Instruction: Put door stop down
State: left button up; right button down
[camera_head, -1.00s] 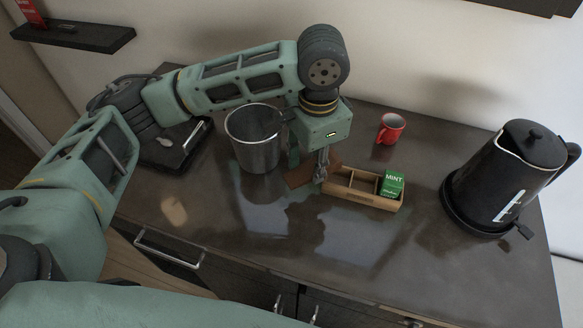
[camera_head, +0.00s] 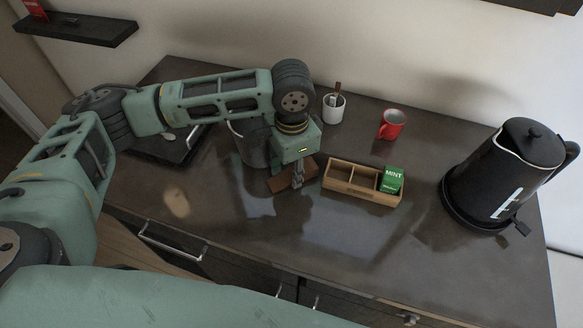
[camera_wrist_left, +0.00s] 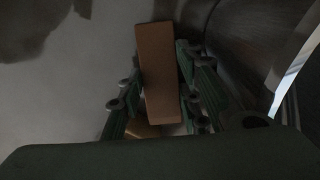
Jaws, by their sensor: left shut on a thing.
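The door stop (camera_head: 308,167) is a brown wooden wedge. My left gripper (camera_head: 297,184) points down over the counter (camera_head: 330,235) and is shut on the door stop. In the left wrist view the door stop (camera_wrist_left: 158,75) sits between both fingers of the left gripper (camera_wrist_left: 160,95). I cannot tell whether the door stop touches the counter. My right gripper is not in view.
A metal bin (camera_head: 249,150) stands left of the gripper, partly hidden by my arm. A wooden box (camera_head: 352,187) with a green mint packet (camera_head: 392,180) is close on the right. The front counter is clear.

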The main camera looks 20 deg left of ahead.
pick_arm(q)
jog(key=o, duration=0.9)
jog(key=shift+f, duration=0.1)
